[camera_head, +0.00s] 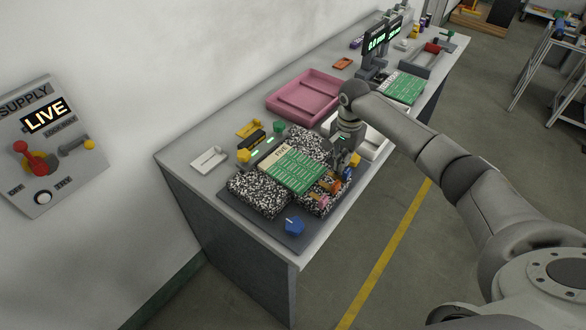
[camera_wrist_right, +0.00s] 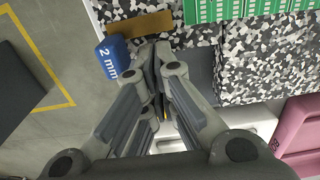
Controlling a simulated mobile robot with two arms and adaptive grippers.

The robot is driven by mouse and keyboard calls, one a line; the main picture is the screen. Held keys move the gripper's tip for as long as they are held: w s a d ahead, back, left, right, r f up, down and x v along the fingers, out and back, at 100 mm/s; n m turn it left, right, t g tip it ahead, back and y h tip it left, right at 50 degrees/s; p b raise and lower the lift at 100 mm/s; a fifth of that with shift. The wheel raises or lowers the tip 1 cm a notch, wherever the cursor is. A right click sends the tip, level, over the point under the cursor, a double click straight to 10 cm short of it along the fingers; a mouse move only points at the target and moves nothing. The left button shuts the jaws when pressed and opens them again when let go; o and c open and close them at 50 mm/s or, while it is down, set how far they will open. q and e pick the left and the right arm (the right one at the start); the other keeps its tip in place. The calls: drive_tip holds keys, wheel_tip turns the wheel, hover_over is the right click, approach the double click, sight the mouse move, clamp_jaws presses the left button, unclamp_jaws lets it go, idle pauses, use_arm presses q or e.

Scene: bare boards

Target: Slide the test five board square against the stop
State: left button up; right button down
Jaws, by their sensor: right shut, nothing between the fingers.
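The green board (camera_head: 293,170) marked FIVE has a cream label strip at its left end. It lies across black-and-white speckled blocks (camera_head: 256,191) on a dark base plate (camera_head: 232,205). In the right wrist view the board (camera_wrist_right: 235,10) shows along the top edge. My right gripper (camera_head: 337,162) is shut and empty, pointing down beside the board's right end; its fingers (camera_wrist_right: 155,60) meet beside a blue block marked 2 mm (camera_wrist_right: 112,60). I cannot tell from the head view whether it touches the board. I cannot pick out the stop with certainty. My left gripper is out of view.
A pink tray (camera_head: 305,94) stands behind the fixture. A blue knob (camera_head: 294,226) is at the plate's front corner. More green boards (camera_head: 404,87) lie farther along the bench. A wall panel reads LIVE (camera_head: 46,115). The bench's front edge is close to my right gripper.

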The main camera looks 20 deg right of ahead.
sight(331, 161)
drive_tip(key=shift+w+a, duration=0.1)
drive_tip(key=shift+w, duration=0.15)
idle(0.4)
drive_tip(key=shift+w+a+b, duration=0.4)
drive_tip(key=shift+w, duration=0.2)
drive_tip(key=shift+w+a, duration=0.1)
drive_tip(key=shift+w+a+b, duration=0.3)
drive_tip(key=shift+w+b, duration=0.05)
drive_tip(key=shift+w, duration=0.15)
drive_tip(key=shift+s+d+p, duration=0.25)
drive_tip(key=shift+s+p, duration=0.2)
drive_tip(key=shift+p, duration=0.65)
drive_tip(key=shift+s+d+p, duration=0.2)
drive_tip(key=shift+s+p, duration=0.25)
drive_tip(key=shift+s, duration=0.05)
wheel_tip(331, 161, up, 5)
drive_tip(key=p, duration=0.6)
drive_tip(key=shift+w, duration=0.15)
